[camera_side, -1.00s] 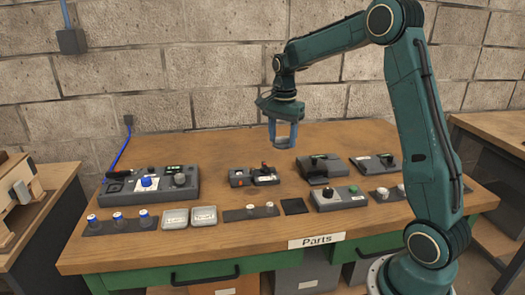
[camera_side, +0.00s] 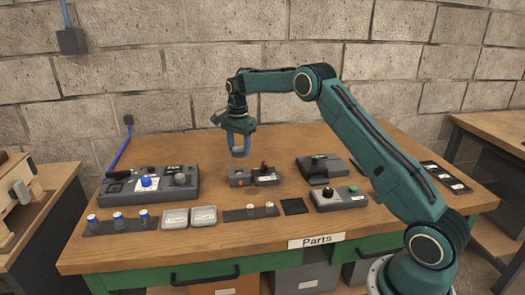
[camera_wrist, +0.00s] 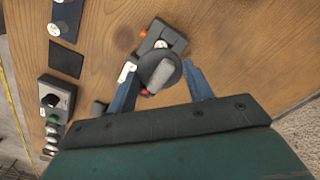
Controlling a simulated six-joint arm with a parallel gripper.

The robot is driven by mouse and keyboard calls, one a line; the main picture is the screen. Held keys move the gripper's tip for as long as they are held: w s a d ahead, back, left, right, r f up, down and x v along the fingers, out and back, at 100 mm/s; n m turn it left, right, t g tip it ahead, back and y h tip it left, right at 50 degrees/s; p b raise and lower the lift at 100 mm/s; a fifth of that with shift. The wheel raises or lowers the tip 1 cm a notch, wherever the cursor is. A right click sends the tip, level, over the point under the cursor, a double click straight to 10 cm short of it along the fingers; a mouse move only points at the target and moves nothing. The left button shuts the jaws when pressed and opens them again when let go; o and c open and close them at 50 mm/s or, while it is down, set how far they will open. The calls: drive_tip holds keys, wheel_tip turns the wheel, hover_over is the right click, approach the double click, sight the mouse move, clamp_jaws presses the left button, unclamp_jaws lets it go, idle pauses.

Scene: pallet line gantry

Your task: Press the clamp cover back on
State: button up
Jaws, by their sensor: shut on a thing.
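My gripper (camera_side: 240,153) is in the air above the bench, behind and left of a small dark grey clamp unit with orange-red parts (camera_side: 266,176). In the wrist view, the blue fingers of my gripper (camera_wrist: 162,74) are on either side of a dark round piece with a light grey block (camera_wrist: 159,74). They are shut on it; it looks like the clamp cover. The clamp unit (camera_wrist: 164,38) shows beyond this piece, which partly hides it. The gap between piece and unit is hard to judge. The held piece is barely distinguishable in the side view.
A grey console (camera_side: 150,197) stands on the left. Two small bins (camera_side: 175,217) and a strip with blue-capped parts (camera_side: 102,230) are along the front. A knob box (camera_side: 338,205) and a dark block (camera_side: 312,171) stand to the right. Bare wood surrounds the clamp unit.

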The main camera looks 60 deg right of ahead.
drive_tip(key=shift+w+a+f, duration=0.1)
drive_tip(key=shift+w+f, duration=0.05)
drive_tip(key=shift+w, duration=0.1)
drive_tip(key=shift+f, duration=0.2)
drive_tip(key=shift+f, duration=3)
drive_tip(key=shift+f, duration=0.15)
idle(0.4)
drive_tip(key=o, duration=1.5)
drive_tip(key=shift+o, duration=0.2)
drive_tip(key=shift+r, duration=3.5)
